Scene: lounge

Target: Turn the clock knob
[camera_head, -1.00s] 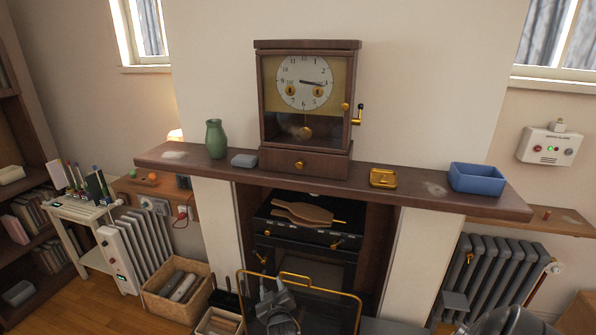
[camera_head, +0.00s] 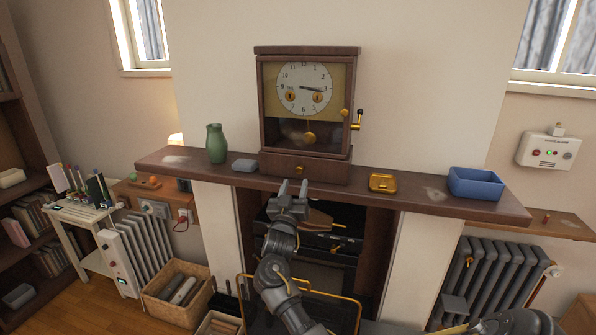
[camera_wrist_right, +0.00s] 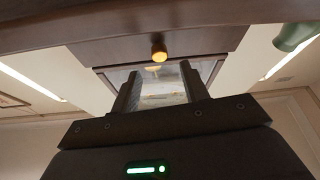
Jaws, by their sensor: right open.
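The wooden clock (camera_head: 305,110) stands upright on the mantel shelf, with a white dial and glazed front. A small brass knob (camera_head: 299,169) is on the drawer front at its base. In the right wrist view a brass knob (camera_wrist_right: 159,53) shows beyond the two parted fingers (camera_wrist_right: 160,85). My left gripper is not in view.
On the mantel shelf (camera_head: 400,200) are a green vase (camera_head: 216,144), a grey block (camera_head: 244,165), a brass box (camera_head: 383,183) and a blue tray (camera_head: 476,183). The shelf's front edge runs close to my gripper. Below is the fireplace opening with bellows (camera_head: 320,219).

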